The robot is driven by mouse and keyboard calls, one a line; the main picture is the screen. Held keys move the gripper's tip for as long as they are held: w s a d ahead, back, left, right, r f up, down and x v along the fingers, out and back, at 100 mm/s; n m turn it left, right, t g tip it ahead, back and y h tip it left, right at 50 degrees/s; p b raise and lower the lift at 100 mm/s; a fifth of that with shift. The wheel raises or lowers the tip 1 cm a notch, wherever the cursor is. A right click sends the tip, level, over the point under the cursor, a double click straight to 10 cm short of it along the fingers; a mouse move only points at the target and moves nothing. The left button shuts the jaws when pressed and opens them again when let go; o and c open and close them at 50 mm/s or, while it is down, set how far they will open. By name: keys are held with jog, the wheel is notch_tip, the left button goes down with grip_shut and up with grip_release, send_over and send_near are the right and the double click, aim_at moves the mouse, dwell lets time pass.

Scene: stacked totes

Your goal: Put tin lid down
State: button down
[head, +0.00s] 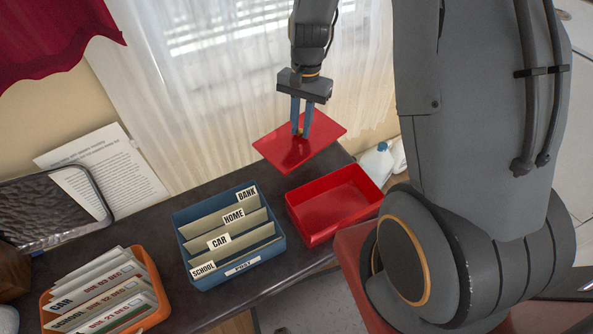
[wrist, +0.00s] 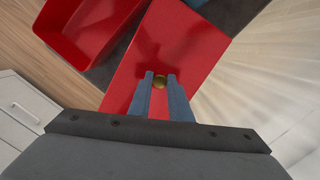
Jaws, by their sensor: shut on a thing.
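A flat red lid (head: 276,151) with a small brass knob hangs in the air in the head view. My gripper (head: 301,128) is shut on the knob from above, its two blue fingers on either side of it. In the wrist view the lid (wrist: 185,50) fills the middle, with the knob (wrist: 159,82) between the fingertips of my gripper (wrist: 160,80). The open red tin (head: 335,203) stands on the dark counter, in front of and to the right of the lid. The tin looks empty and also shows in the wrist view (wrist: 84,30).
A blue box (head: 238,273) of labelled dividers stands left of the tin. An orange tray (head: 150,322) of envelopes is farther left. White bottles (head: 376,164) stand behind the tin at right. A curtained window (head: 215,90) is behind the lid. Some dark counter (head: 180,300) is bare.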

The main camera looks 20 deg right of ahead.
aim_at(299, 130)
jog(key=shift+w+f+m+b, duration=0.35)
jog(key=shift+f+m+b, duration=0.35)
jog(key=shift+b, duration=0.25)
jog(key=shift+w+f+m+b, duration=0.3)
jog(key=shift+f+m+b, duration=0.2)
jog(key=shift+f+b, duration=0.35)
notch_tip(299, 130, down, 10)
jog(key=shift+r+b, duration=0.2)
jog(key=shift+b, duration=0.8)
jog(key=shift+f, duration=0.15)
jog(key=c, duration=1.6)
grip_release()
